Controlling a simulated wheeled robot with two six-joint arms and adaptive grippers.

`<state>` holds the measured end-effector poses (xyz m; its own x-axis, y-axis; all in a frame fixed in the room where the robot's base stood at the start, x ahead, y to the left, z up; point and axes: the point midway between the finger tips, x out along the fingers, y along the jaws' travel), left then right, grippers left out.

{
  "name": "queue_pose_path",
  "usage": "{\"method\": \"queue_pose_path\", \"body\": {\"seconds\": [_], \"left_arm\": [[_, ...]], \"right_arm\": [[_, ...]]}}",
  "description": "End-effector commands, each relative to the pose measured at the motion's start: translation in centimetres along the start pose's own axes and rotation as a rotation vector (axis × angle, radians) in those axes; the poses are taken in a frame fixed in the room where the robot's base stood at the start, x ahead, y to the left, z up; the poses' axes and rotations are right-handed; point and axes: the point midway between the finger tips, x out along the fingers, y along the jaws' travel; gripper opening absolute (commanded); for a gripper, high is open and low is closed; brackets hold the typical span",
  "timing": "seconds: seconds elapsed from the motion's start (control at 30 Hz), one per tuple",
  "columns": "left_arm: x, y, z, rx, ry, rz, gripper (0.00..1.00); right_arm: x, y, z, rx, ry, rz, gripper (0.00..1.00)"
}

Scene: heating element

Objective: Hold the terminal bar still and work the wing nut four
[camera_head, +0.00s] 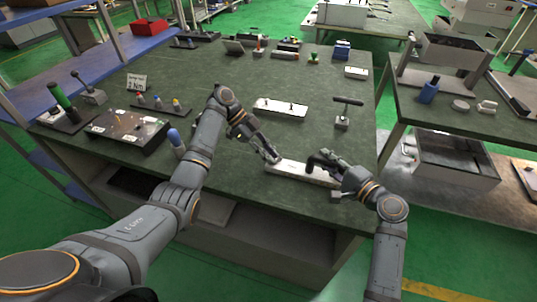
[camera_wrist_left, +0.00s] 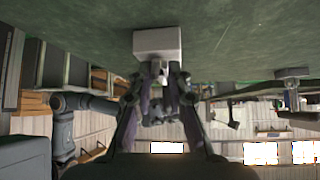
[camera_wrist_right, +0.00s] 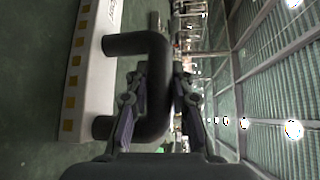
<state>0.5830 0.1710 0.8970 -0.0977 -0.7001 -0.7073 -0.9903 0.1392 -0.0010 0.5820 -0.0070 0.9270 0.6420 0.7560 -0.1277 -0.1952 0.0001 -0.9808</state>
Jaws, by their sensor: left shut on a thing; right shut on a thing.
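The white terminal bar (camera_head: 298,170) lies on the dark green bench top near its front right. It has a black U-shaped handle (camera_wrist_right: 155,90), and the right wrist view shows yellow squares along the white side (camera_wrist_right: 78,68). My right gripper (camera_head: 322,166) is shut on this handle. My left gripper (camera_head: 273,158) is at the bar's left end, shut on a small part there, seemingly a wing nut (camera_wrist_left: 162,70). In the left wrist view the white end face (camera_wrist_left: 158,42) is just beyond the fingertips. The fingers hide most of the small part, so its turn angle cannot be told.
A white plate with small posts (camera_head: 280,107) and a black T-handled tool on a block (camera_head: 343,122) stand behind the bar. A dark box (camera_head: 122,132), small coloured-top pieces and a sign (camera_head: 137,83) are at the left. The bench's right edge is close to my right arm.

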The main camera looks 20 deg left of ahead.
Motion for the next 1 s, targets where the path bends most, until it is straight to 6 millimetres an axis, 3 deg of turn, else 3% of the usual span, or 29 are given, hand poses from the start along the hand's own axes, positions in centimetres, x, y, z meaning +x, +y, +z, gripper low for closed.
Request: {"method": "queue_pose_path", "body": {"seconds": [0.83,0.87,1.0], "left_arm": [[0.13,-0.12,0.1,0.089,0.0,0.095,0.0],[0.13,-0.12,0.1,0.089,0.0,0.095,0.2],[0.1,-0.15,0.07,0.089,0.0,0.094,0.39]], "right_arm": [[0.0,0.0,0.0,0.0,0.0,0.0,0.0],[0.0,0.0,0.0,0.0,0.0,-0.001,0.0],[0.0,0.0,-0.01,0.0,0.0,0.0,0.0]]}}
